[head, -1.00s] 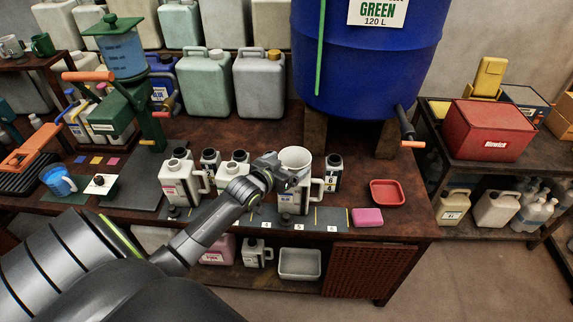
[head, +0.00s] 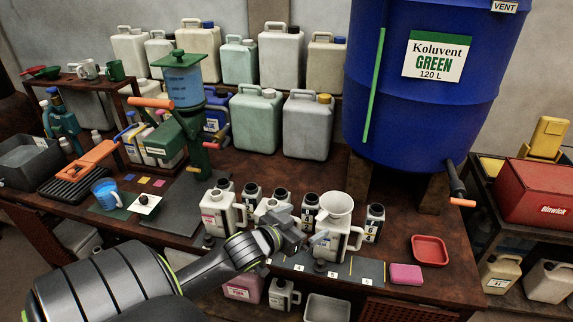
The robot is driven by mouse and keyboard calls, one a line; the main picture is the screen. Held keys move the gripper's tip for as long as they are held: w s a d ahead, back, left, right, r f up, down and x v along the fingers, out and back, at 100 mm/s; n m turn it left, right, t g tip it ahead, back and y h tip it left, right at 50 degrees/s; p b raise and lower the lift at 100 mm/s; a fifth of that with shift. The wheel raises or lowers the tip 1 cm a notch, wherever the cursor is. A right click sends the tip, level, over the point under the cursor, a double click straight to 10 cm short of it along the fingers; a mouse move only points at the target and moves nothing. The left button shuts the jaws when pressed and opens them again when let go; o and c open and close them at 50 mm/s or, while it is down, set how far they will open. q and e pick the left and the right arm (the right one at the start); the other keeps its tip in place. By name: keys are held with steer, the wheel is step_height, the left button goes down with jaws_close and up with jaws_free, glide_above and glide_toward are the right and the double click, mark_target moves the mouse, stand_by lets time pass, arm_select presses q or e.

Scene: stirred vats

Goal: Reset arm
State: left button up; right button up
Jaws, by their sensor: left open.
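My left arm comes in from the lower left in the head view. My left gripper (head: 309,238) is open, its fingers just left of a white jug (head: 330,242) with a wide white funnel mouth (head: 338,203). I cannot tell whether the fingers touch the jug. The jug stands upright on the numbered dark strip (head: 285,262) near the bench's front edge. My right gripper is not in view.
Small bottles and white jugs (head: 222,213) crowd behind and left of my gripper. A blue drum (head: 425,110) stands behind, its tap (head: 457,185) jutting right. A red tray (head: 430,250) and pink sponge (head: 405,274) lie to the right. A green hand pump (head: 190,125) stands left.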

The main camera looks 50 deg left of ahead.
arm_select(q)
steer(key=v, duration=0.6)
steer(key=shift+a, duration=0.1)
